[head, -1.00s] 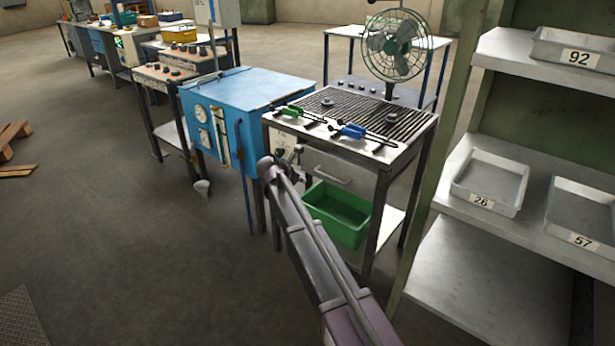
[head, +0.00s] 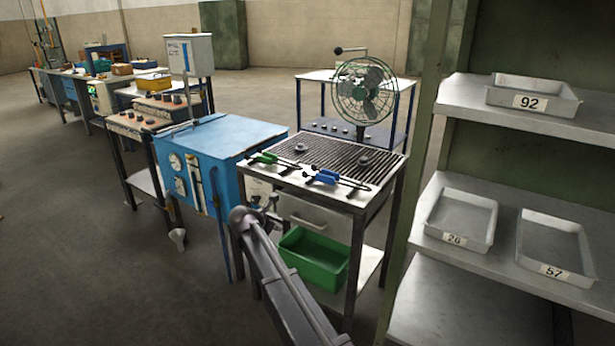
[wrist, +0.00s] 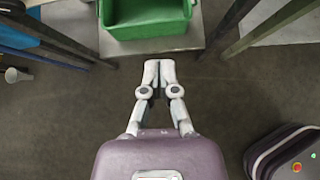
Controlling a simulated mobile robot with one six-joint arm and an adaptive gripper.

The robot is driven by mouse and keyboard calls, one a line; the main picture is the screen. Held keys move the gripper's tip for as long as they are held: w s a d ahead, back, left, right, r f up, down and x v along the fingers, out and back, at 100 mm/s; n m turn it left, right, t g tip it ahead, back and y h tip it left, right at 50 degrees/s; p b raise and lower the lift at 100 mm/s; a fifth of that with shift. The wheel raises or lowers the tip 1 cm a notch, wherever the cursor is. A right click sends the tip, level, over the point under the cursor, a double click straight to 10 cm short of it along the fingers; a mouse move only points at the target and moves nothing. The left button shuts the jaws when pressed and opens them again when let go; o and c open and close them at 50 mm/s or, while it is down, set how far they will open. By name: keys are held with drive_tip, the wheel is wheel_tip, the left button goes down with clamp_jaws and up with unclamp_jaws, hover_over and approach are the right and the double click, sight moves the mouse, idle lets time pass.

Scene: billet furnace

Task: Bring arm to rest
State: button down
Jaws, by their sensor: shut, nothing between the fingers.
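My arm reaches forward from the bottom of the head view, in front of the grill-topped cart (head: 300,222). In the wrist view my gripper (wrist: 158,66) points toward the top of the picture, its two pale fingers together and empty. The fingertips show over bare floor, just short of the lower shelf with the green bin (wrist: 146,18). The gripper's fingers are not clear in the head view.
The green bin (head: 314,260) sits on the cart's lower shelf. A blue furnace box (head: 215,150) adjoins the cart on its left. A green shelf rack with grey trays (head: 460,222) stands to the right. Open floor (head: 90,270) lies to the left.

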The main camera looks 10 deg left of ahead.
drive_tip(key=s+d+f+m+g, duration=0.2)
drive_tip(key=s+d+m, duration=0.25)
drive_tip(key=d, duration=0.35)
drive_tip(key=s+d+f+m+g, duration=0.1)
drive_tip(key=s+d+m+g, duration=0.1)
drive_tip(key=s+d+m, duration=0.5)
drive_tip(key=s+d+f+m+g, duration=0.15)
drive_tip(key=d+m, duration=0.25)
drive_tip(key=d, duration=0.6)
drive_tip(key=s+d+f+m+g+y, duration=0.2)
drive_tip(key=s+d+m+g+y, duration=0.15)
drive_tip(key=s+d+m, duration=1)
drive_tip(key=s+a+r+y+p, duration=0.1)
drive_tip(key=s+r+p, duration=0.2)
drive_tip(key=r+p, duration=1.7)
drive_tip(key=shift+r+m, duration=0.15)
drive_tip(key=shift+m, duration=0.25)
